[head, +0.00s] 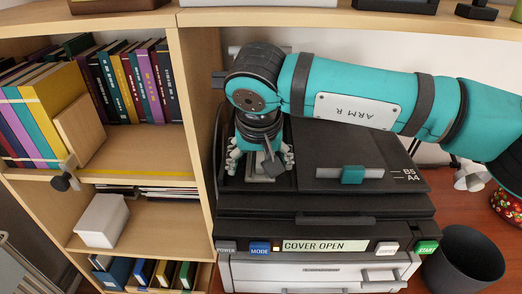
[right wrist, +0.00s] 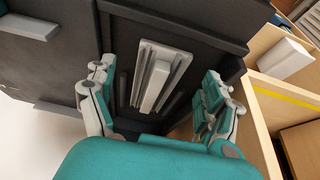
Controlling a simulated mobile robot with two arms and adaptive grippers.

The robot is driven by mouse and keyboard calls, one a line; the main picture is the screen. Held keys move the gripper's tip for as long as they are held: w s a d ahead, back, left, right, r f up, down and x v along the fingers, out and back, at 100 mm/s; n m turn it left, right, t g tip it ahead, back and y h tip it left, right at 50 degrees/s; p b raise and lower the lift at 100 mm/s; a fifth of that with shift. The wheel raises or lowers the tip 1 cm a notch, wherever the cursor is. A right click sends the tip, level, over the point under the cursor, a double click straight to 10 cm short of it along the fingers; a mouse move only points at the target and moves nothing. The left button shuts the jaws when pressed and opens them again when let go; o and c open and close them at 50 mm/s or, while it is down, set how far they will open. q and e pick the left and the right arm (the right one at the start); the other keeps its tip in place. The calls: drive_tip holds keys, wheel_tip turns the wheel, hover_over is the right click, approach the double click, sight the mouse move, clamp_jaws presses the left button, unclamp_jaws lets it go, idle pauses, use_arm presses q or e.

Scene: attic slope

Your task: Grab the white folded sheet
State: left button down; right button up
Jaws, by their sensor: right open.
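A pale, ridged, folded-looking piece (right wrist: 157,80) lies in the dark recess of the printer (head: 330,225), whose display reads "COVER OPEN". It appears to be the white folded sheet, with a raised strip along its middle. In the head view it is mostly hidden behind my right gripper (head: 260,166), which points down into the recess. In the right wrist view my right gripper (right wrist: 158,84) is open, with one finger on each side of the piece and visible gaps between. My left gripper is not in view.
A wooden shelf (head: 195,150) with books (head: 140,85) and a white box (head: 101,221) stands left of the printer. The printer's dark lid (head: 350,150) lies right of the gripper. A black cup (head: 463,262) stands on the reddish desk at right.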

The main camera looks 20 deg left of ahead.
sight(260, 157)
drive_tip(key=w, duration=0.1)
drive_tip(key=w+a+p, duration=0.1)
drive_tip(key=shift+w+f, duration=0.3)
drive_tip(key=shift+f, duration=0.25)
drive_tip(key=shift+d, duration=0.1)
drive_tip(key=shift+c, duration=1.2)
drive_tip(key=c, duration=0.6)
drive_tip(key=shift+c, duration=0.2)
